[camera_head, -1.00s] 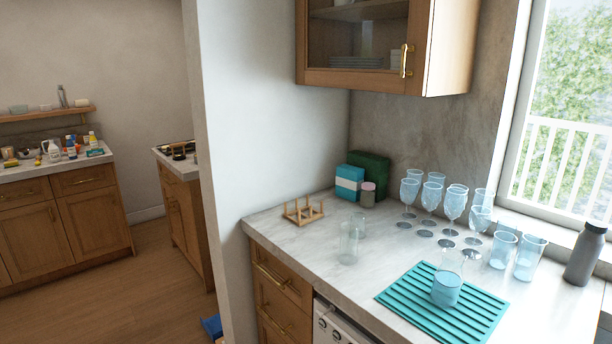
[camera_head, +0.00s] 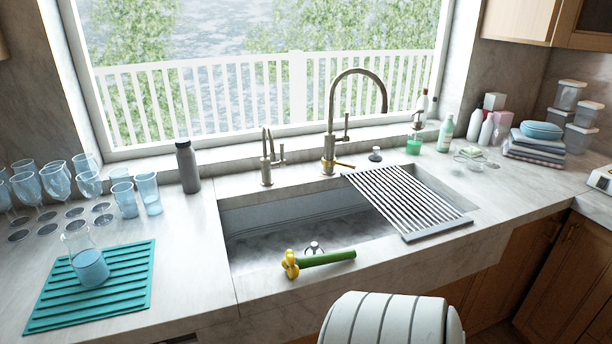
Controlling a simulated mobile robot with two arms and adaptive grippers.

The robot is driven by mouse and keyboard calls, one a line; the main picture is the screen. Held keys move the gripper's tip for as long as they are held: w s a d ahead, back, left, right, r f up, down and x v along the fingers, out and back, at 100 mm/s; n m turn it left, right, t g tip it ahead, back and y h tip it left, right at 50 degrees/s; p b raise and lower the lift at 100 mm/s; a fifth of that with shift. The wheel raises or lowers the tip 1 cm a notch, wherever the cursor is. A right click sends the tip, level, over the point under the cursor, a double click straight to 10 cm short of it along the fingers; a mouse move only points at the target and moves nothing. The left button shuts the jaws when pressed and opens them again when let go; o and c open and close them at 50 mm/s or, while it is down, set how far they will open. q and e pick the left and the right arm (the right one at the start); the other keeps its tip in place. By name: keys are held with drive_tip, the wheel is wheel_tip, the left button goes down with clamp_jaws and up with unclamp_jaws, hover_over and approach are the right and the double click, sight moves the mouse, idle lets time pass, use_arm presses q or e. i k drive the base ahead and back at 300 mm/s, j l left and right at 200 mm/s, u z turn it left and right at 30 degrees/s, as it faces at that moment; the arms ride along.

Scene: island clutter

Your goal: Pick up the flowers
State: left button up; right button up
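The flowers (camera_head: 291,264), a yellow head on a thick green stem (camera_head: 328,257), lie on their side at the front rim of the sink (camera_head: 300,215). The yellow end points left and the stem points right. Part of the stem overlaps the view of the basin behind it. Neither of my grippers shows in the head view.
A teal drying mat (camera_head: 130,290) with a beaker (camera_head: 88,262) lies left of the sink, glasses behind it. A rolled rack (camera_head: 405,200) covers the sink's right part. The tap (camera_head: 330,150) rises behind. A white ribbed rounded shape (camera_head: 385,320), unidentified, stands at the bottom edge.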

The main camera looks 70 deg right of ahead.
sight(288, 263)
drive_tip(key=z, duration=0.4)
drive_tip(key=l+z, duration=0.15)
drive_tip(key=z, duration=0.7)
drive_tip(key=l+z, duration=0.1)
drive_tip(key=z, duration=0.3)
drive_tip(key=i+z, duration=0.1)
drive_tip(key=z, duration=0.3)
drive_tip(key=u, duration=1.4)
drive_tip(key=z, duration=1.4)
